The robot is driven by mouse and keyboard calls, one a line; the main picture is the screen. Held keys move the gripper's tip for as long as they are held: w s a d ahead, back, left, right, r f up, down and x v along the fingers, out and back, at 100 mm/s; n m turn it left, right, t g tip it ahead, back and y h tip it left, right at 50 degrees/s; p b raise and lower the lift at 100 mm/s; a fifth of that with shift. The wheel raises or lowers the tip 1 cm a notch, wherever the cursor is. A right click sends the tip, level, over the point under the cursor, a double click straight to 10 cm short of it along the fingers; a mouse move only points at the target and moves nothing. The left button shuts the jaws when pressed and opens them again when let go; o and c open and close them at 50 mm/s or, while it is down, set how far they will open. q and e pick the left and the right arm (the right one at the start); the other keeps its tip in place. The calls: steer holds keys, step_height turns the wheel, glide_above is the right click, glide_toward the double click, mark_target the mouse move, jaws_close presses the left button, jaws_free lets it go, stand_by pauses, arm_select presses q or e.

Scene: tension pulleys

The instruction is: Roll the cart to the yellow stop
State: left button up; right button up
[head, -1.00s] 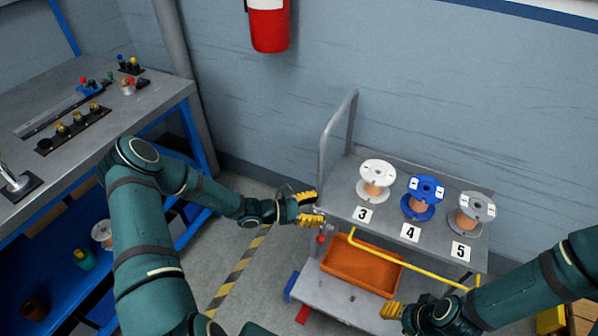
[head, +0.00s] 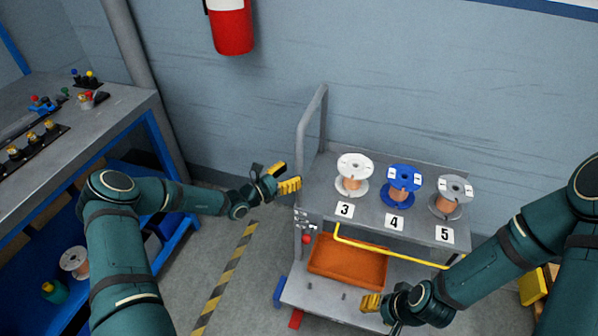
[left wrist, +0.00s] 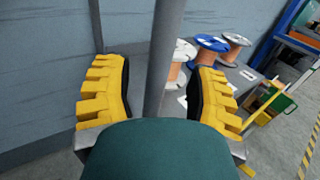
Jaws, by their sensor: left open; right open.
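The cart (head: 322,205) is grey, with a tubular handle (head: 311,130) rising at its left end and a yellow rail (head: 385,250) along its near side. My left gripper (head: 280,180) is open just left of the handle's near post. In the left wrist view a grey upright post (left wrist: 162,60) stands between its open fingers (left wrist: 158,82), with gaps on both sides; contact does not show. My right gripper (head: 381,312) is open and empty in front of the cart's lower shelf. A yellow block (head: 533,286) lies at the lower right; I cannot tell whether it is the stop.
White (head: 354,175), blue (head: 403,185) and grey (head: 452,197) spools stand on the cart top. An orange bin (head: 347,262) sits on its lower shelf. A workbench (head: 120,120) stands left. Floor with striped tape (head: 228,275) is clear between them.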

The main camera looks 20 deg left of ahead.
mark_target(296, 171)
arm_select(q)
steer(key=shift+b+x, duration=0.35)
steer(key=shift+x, duration=1.55)
jaws_close()
